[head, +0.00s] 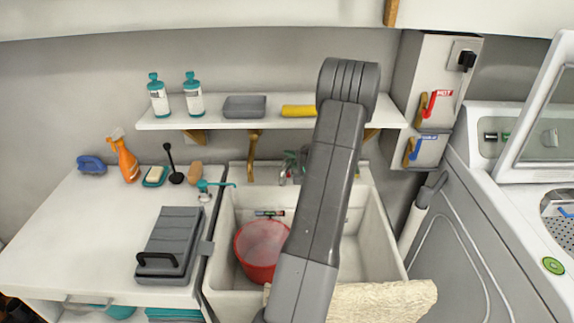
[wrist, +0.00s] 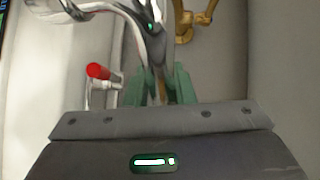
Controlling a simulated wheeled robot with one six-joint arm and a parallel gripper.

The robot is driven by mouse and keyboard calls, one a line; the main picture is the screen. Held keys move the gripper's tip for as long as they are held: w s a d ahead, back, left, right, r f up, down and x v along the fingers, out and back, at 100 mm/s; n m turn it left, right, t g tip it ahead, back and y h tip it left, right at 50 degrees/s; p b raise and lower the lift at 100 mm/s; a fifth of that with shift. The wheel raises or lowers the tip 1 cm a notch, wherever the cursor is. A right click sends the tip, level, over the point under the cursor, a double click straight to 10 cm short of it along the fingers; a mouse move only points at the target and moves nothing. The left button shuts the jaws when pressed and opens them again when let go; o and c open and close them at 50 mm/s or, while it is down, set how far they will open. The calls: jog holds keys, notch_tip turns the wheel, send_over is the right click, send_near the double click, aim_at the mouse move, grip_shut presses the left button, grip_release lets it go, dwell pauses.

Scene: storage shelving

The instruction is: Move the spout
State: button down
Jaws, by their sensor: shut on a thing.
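The spout (wrist: 152,45) is a shiny silver curved tube, seen close up in the wrist view. My gripper (wrist: 158,78) has green fingers, one on each side of the spout's lower part, and is shut on it. In the head view the silver faucet (head: 283,175) shows at the back of the sink, left of my arm. My arm hides part of the faucet and the sink there. A red-tipped faucet handle (wrist: 98,72) stands just left of my fingers in the wrist view.
The white sink (head: 382,238) holds a red bucket (head: 257,252). A shelf (head: 220,121) with two bottles, a grey box and a yellow item hangs above it. A counter (head: 80,225) lies left, a washing machine (head: 460,225) right. A brass bracket (wrist: 187,18) shows near the spout.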

jog(key=shift+s+d+f+n+g+y+b, duration=0.1)
jog(key=shift+s+d+n+g+y+b, duration=0.25)
jog(key=shift+d+n+g+y+b, duration=0.55)
jog(key=shift+s+d+r+n+g+y+b, duration=0.1)
jog(key=shift+s+d+n+g+y+b, duration=0.2)
jog(key=shift+d+n+g+y+b, duration=0.5)
jog(key=shift+s+d+f+n+g+y+b, duration=0.1)
jog(key=shift+s+d+n+g+y+b, duration=0.35)
jog(key=shift+d+n+g+b, duration=0.6)
jog(key=shift+a+g, duration=0.15)
jog(key=shift+g, duration=0.1)
jog(key=c, duration=1.2)
grip_release()
jog(key=shift+w, duration=0.1)
jog(key=shift+c, duration=0.2)
jog(key=b+v, duration=0.1)
jog(key=v, duration=1.3)
